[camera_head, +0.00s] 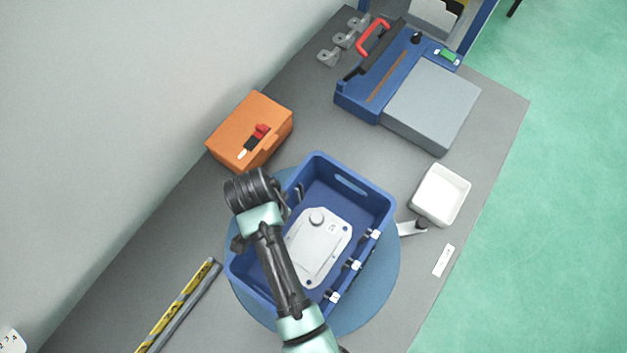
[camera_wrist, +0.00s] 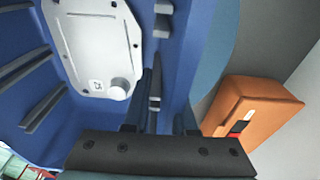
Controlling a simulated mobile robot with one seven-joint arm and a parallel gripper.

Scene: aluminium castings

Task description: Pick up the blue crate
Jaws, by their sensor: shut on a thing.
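The blue crate (camera_head: 322,178) stands over a round blue disc on the grey bench, and its wall and inside fill much of the wrist view (camera_wrist: 72,122). A light grey casting plate (camera_head: 322,242) with a round knob lies inside it and also shows in the wrist view (camera_wrist: 92,45). My gripper (camera_head: 290,198) is at the crate's upper-left wall, shut on that wall, with fingers on either side of it in the wrist view (camera_wrist: 158,108). My arm covers part of the crate's left side. I cannot tell whether the crate is clear of the disc.
The blue disc (camera_head: 384,290) shows around the crate. An orange box (camera_head: 225,135) is close behind my gripper. A white tray (camera_head: 440,195) stands right, a blue machine with grey plate (camera_head: 432,105) behind. Yellow-black striped bar (camera_head: 175,305) lies lower left. Bench between crate and machine is clear.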

